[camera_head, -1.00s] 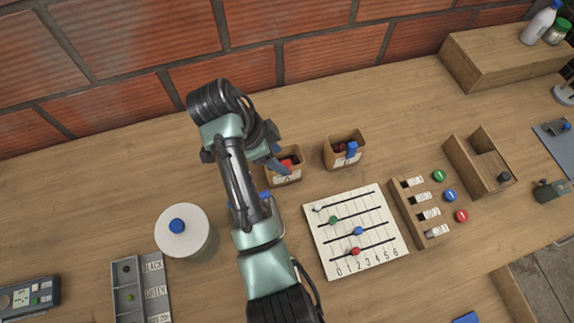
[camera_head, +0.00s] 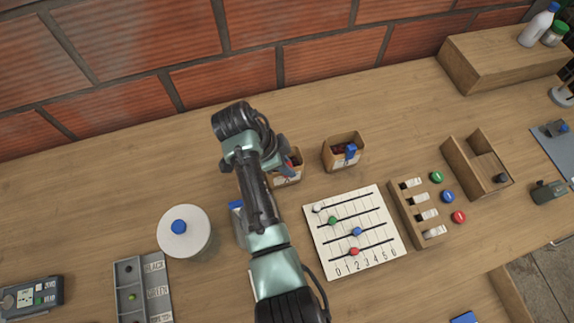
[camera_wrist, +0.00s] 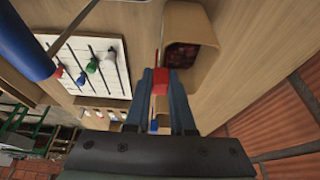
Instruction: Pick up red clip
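The red clip (camera_wrist: 159,76) is at the edge of a small brown box (camera_wrist: 200,22) holding dark red berries, in the wrist view. It also shows in the head view (camera_head: 291,163), partly hidden by my gripper, at the left box (camera_head: 290,180). My gripper (camera_wrist: 160,82) has its two blue-grey fingers on either side of the clip. The clip nearly fills the space between the fingertips. Whether the fingers press on it is not clear.
A second box (camera_head: 330,158) with a blue clip (camera_head: 351,150) stands just right. The white slider board (camera_head: 326,238), a switch block (camera_head: 405,213) and a white round container (camera_head: 187,240) with a blue knob are nearby. The brick wall (camera_head: 290,35) rises behind.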

